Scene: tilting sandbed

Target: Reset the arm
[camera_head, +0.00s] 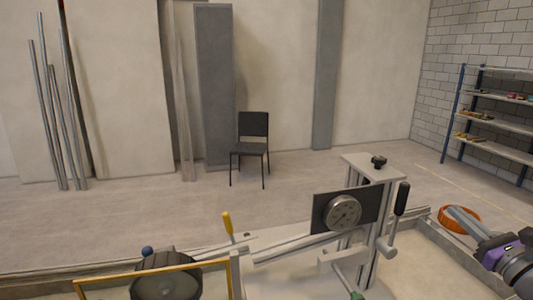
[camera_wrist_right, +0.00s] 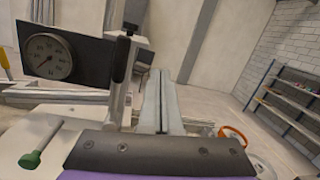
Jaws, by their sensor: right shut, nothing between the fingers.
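My right gripper (camera_head: 454,210) comes in from the lower right in the head view. In the wrist view its two pale fingers (camera_wrist_right: 163,95) lie together, shut with nothing between them, pointing out past the apparatus. The tilting sandbed apparatus stands left of it, with a dark plate carrying a round gauge (camera_head: 342,212). A black-handled lever (camera_head: 401,199) stands upright between the gauge and my gripper, apart from the fingers in the head view. The gauge also shows in the wrist view (camera_wrist_right: 46,57). My left gripper is not seen.
An orange ring-shaped item (camera_head: 473,225) lies close beside my right fingers. A yellow handle (camera_head: 228,223), a green knob (camera_head: 356,296) and a dark round part (camera_head: 166,284) sit on the apparatus. A chair (camera_head: 252,135) and shelves (camera_head: 495,115) stand farther back, with open floor before them.

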